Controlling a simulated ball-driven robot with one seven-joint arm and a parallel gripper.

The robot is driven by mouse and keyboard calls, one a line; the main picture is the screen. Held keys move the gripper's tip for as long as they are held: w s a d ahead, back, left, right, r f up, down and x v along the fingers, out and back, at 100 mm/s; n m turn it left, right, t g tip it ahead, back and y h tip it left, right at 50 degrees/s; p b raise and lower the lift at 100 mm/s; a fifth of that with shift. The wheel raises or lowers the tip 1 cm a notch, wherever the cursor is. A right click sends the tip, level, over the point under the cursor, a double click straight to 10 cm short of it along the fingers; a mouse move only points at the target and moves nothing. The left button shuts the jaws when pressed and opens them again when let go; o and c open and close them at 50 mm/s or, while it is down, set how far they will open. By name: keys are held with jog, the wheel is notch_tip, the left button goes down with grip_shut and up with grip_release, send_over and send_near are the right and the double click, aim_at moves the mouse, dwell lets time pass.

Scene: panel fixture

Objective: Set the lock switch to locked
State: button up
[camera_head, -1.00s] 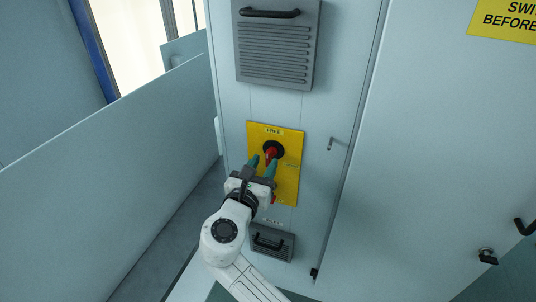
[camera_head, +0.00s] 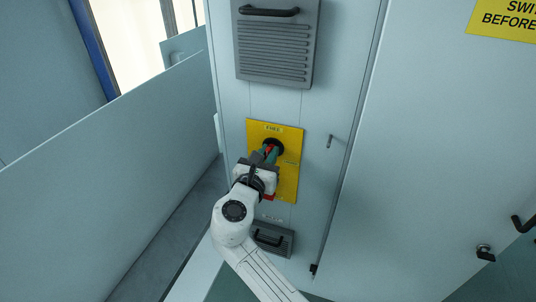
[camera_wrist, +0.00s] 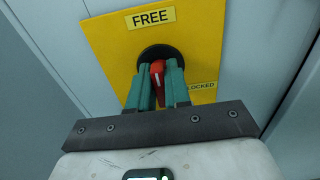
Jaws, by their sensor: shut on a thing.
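The lock switch is a red handle (camera_wrist: 158,70) on a round black base (camera_wrist: 150,54), mounted on a yellow plate (camera_wrist: 112,45). The plate also shows in the head view (camera_head: 289,175). A "FREE" label (camera_wrist: 150,17) is above the switch and a "LOCKED" label (camera_wrist: 202,86) is at its right. The handle points roughly down toward my wrist. My gripper (camera_wrist: 160,75) has its two green fingers on either side of the red handle, shut on it. The fingers hide part of the handle and base.
A grey louvred panel with a black handle (camera_head: 274,45) is above the plate. A smaller grey panel (camera_head: 272,239) is below it. A small latch (camera_head: 329,141) is at the right. A long low wall (camera_head: 110,150) runs along the left side.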

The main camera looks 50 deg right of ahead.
jog(key=shift+m, duration=0.3)
grip_shut()
jog(key=m+b, duration=0.1)
jog(key=m, duration=0.2)
jog(key=shift+s+f+b, duration=0.1)
jog(key=shift+b, duration=0.2)
jog(key=m+b, duration=0.2)
jog(key=m, duration=0.3)
jog(key=shift+f+b, duration=0.15)
jog(key=shift+b, duration=0.2)
jog(key=m+b, duration=0.4)
jog(key=m, duration=0.1)
jog(key=shift+s+f, duration=0.15)
jog(key=shift+m+b, duration=1.55)
jog(key=shift+m, duration=0.55)
jog(key=shift+d, duration=0.1)
jog(key=o, duration=0.7)
grip_release()
jog(key=shift+c, duration=0.2)
jog(key=b+v, duration=0.1)
jog(key=v, duration=1)
